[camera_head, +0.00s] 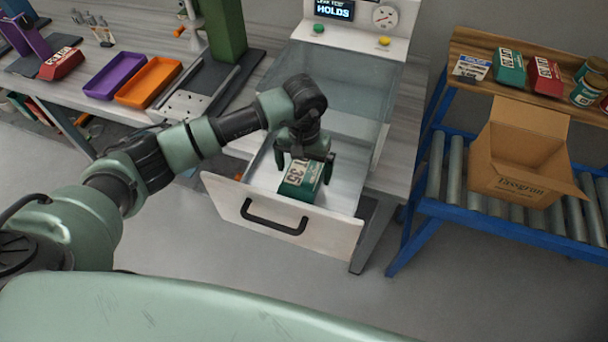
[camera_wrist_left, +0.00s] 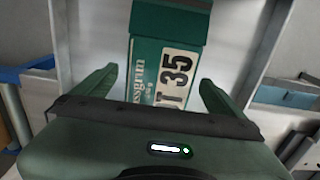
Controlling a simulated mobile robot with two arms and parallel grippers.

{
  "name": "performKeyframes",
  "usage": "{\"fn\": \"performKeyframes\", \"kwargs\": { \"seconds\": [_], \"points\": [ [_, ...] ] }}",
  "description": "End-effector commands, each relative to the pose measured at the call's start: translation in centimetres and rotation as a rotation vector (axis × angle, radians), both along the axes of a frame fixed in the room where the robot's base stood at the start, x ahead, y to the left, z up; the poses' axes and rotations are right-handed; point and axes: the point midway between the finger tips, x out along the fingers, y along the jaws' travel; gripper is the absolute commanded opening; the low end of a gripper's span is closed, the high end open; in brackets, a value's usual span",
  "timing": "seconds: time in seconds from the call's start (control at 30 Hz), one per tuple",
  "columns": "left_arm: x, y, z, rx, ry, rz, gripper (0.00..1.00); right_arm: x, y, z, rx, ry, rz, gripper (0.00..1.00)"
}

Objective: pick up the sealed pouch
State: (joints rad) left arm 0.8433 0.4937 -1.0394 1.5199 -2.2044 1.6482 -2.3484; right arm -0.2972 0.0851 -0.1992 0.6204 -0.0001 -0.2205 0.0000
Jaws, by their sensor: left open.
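A green pouch (camera_head: 299,182) with a white label reading "T 35" lies in the open drawer (camera_head: 345,188) below the clear-walled machine. In the left wrist view the pouch (camera_wrist_left: 162,62) is straight ahead, between the finger lines. My left gripper (camera_head: 304,163) reaches down into the drawer over the pouch, with a finger on either side of it. In the left wrist view the left gripper (camera_wrist_left: 160,90) is open, and gaps show between each finger and the pouch. My right gripper is in neither view.
The machine's display (camera_head: 335,9) reads "HOLDS". A purple tray (camera_head: 113,75) and an orange tray (camera_head: 148,82) sit on the bench at left. An open cardboard box (camera_head: 522,160) stands on the roller rack at right. More pouches and jars are on the shelf above.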

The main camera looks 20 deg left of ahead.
Motion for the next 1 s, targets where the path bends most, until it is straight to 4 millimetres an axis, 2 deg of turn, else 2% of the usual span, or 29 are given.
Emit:
{"fn": "performKeyframes", "kwargs": {
  "seconds": [0.07,0.2,0.23,0.57,0.73,0.87,1.0],
  "points": [
    [0.0,0.0,0.0,0.0,0.0,0.0,0.97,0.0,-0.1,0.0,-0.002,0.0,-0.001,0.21],
    [0.0,0.0,0.0,0.0,0.0,0.0,0.58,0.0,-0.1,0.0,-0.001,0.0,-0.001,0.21],
    [0.0,0.0,0.0,0.0,0.0,0.0,0.54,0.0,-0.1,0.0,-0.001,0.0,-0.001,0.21],
    [0.1,0.0,0.3,-0.001,-0.003,0.0,0.54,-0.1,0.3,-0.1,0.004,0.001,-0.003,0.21],
    [0.2,0.0,1.4,-0.002,-0.004,0.0,0.54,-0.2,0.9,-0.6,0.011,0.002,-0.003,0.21],
    [0.2,0.0,3.5,0.0,-0.008,-0.001,0.54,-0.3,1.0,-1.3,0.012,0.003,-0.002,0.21],
    [0.3,0.0,7.0,-0.001,-0.011,-0.001,0.54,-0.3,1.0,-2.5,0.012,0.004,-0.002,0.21]
  ]
}}
